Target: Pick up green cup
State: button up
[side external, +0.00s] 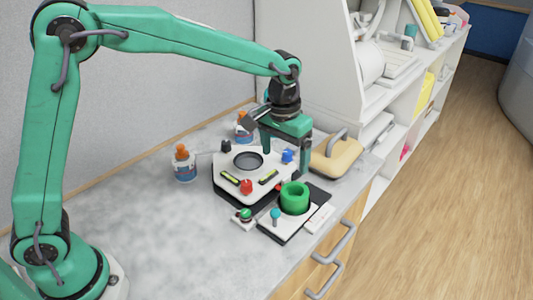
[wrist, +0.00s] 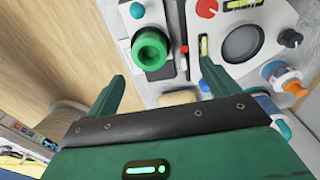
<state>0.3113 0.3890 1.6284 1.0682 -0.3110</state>
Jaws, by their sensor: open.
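The green cup (side external: 294,197) stands upright on a dark-edged plate at the right end of the counter in the side view. It also shows in the wrist view (wrist: 149,48), ahead of my fingers and toward the upper middle. My gripper (side external: 286,160) is open and empty. It points down over the far right part of the white device, behind and above the cup, and does not touch it. In the wrist view my two fingers (wrist: 160,84) are spread apart, with the cup beyond the gap between them.
A white device (side external: 262,172) with a round grey well and coloured knobs lies beside the cup. A tan handled block (side external: 335,157) is behind. A bottle with an orange cap (side external: 184,165) stands left; another is behind the device. The counter's left front is clear.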

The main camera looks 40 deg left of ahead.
aim_at(295, 191)
jog(key=shift+g, duration=0.3)
jog(key=d+f, duration=0.1)
jog(key=w+d+f, duration=0.1)
jog(key=w+f, duration=0.1)
jog(key=shift+d+f, duration=0.35)
jog(key=shift+d, duration=0.05)
jog(key=shift+f, duration=0.15)
jog(key=shift+f, duration=1.2)
jog(key=shift+s+f, duration=0.1)
jog(key=shift+s+a+f, duration=0.1)
jog(key=shift+f, duration=2.35)
jog(key=shift+c, duration=0.5)
jog(key=c, duration=1.1)
